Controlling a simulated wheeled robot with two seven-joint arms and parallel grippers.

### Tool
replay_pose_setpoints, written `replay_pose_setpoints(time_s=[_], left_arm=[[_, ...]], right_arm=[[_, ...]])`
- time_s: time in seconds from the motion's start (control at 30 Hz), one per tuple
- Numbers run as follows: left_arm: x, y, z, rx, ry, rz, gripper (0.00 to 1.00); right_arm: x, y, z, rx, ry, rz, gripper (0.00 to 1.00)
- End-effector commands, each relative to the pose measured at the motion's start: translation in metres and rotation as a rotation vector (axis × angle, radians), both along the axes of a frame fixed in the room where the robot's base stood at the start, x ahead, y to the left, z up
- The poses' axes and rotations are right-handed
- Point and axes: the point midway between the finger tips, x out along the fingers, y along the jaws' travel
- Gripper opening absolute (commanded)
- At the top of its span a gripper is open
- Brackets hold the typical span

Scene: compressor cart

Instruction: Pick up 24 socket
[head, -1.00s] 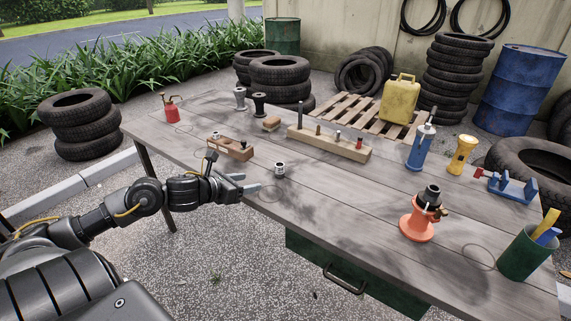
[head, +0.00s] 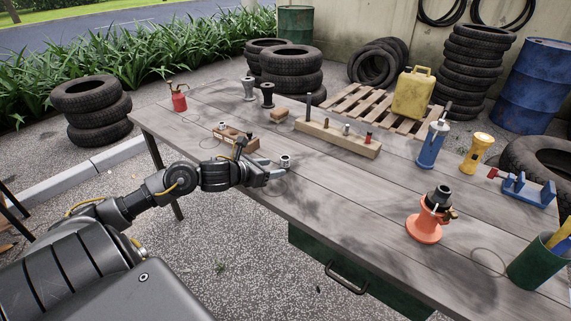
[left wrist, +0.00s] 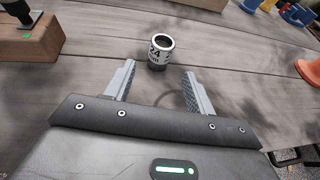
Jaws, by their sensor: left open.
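The 24 socket (left wrist: 159,50) is a small silver cylinder marked "24", standing upright on the wooden table (left wrist: 95,25). It also shows in the head view (head: 285,162). My left gripper (left wrist: 160,85) is open, with its two fingers pointing toward the socket. The socket is just beyond the fingertips, roughly centred between them, and nothing is held. In the head view my left gripper (head: 273,174) is low over the table's near left edge. My right gripper is in neither view.
A wooden block (head: 238,140) sits just left of the socket, behind my gripper. A longer wooden holder (head: 338,137) with several pieces stands behind. An orange jack (head: 426,224) stands to the right. The table between socket and jack is clear.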

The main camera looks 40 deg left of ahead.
Motion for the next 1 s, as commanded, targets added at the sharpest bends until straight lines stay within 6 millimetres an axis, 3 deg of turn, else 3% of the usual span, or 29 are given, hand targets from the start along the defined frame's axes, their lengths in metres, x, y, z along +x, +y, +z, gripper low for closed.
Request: replay_pose_setpoints(time_s=[0.17,0.53,0.83,1.0], left_arm=[[0.003,0.000,-0.001,-0.001,0.000,0.000,0.55],[0.046,-0.004,-0.014,-0.002,-0.002,0.000,0.55],[0.050,-0.005,-0.018,0.001,0.000,-0.001,0.55],[0.050,-0.005,-0.017,0.001,0.000,-0.001,0.34]], right_arm=[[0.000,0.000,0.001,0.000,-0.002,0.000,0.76],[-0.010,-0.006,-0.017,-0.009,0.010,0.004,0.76],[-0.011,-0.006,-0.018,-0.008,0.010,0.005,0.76],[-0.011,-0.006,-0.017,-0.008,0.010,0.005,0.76]])
